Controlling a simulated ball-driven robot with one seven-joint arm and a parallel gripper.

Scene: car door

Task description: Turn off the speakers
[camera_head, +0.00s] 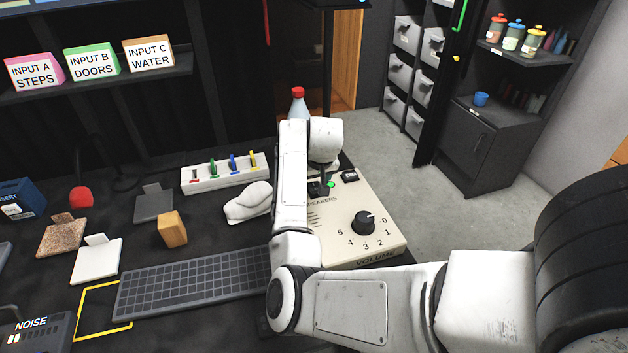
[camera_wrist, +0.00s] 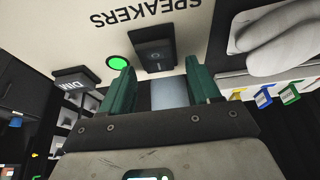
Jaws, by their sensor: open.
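The speakers box (camera_head: 335,230) is a beige panel on the desk, marked SPEAKERS and VOLUME, with a black numbered dial (camera_head: 364,222). A green light (camera_head: 331,184) on it is lit. In the wrist view a black rocker switch (camera_wrist: 154,48) sits beside the lit green light (camera_wrist: 117,62), close to my fingertips. My gripper (camera_wrist: 160,66) is open, its two green fingers apart, with the switch just ahead of the gap. Contact cannot be told. In the head view my gripper (camera_head: 320,189) is over the box's far left part, and my arm hides part of the panel.
A white strip with coloured switches (camera_head: 222,172) is behind the mouse. A bottle with a red cap (camera_head: 298,105) stands behind my arm. Open floor lies to the right.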

